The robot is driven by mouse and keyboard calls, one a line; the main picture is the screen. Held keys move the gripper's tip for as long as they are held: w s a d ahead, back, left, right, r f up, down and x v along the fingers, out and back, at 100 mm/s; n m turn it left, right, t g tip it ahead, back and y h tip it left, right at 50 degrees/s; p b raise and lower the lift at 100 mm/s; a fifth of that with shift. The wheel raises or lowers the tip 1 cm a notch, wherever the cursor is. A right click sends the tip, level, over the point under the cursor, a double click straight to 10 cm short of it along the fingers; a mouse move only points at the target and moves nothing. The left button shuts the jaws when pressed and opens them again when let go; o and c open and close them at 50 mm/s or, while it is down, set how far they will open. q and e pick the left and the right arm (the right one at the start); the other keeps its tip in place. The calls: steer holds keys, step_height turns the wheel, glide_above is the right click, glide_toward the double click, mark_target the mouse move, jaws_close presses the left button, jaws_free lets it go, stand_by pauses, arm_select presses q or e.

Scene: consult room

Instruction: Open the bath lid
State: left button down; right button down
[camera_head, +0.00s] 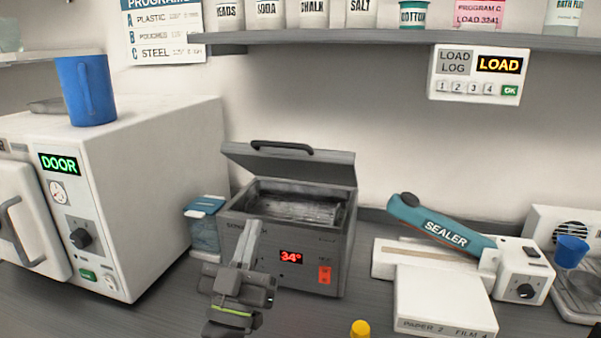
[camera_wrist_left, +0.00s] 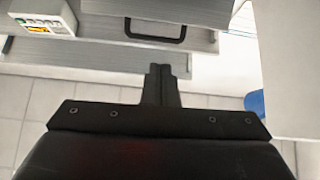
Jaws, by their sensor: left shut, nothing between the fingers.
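The ultrasonic bath (camera_head: 337,240) is a grey box on the counter, with a red 34° display on its front. Its lid (camera_head: 290,162) stands raised and tilted at the back, with a dark handle (camera_head: 283,147) on its top edge. A metal basket shows inside the open bath. My left gripper (camera_head: 249,232) is in front of the bath's left front, shut and empty, apart from the lid handle. The left wrist view shows the dark handle (camera_wrist_left: 155,36) beyond the shut fingertips (camera_wrist_left: 160,70). My right gripper is not in view.
A white steriliser (camera_head: 150,165) with a DOOR display stands at the left, a blue jug (camera_head: 87,90) on top. A blue-lidded container (camera_head: 204,228) is beside the bath. A sealer (camera_head: 440,230) stands at the right. A shelf (camera_head: 380,42) runs above, with a load-log panel (camera_head: 478,76) below it.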

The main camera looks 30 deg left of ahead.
mark_target(293, 163)
arm_select(q)
steer(key=p+x, duration=0.9)
steer(key=x, duration=0.4)
steer(key=shift+r+m, duration=0.3)
steer(key=shift+r, duration=0.2)
steer(key=shift+d, duration=0.15)
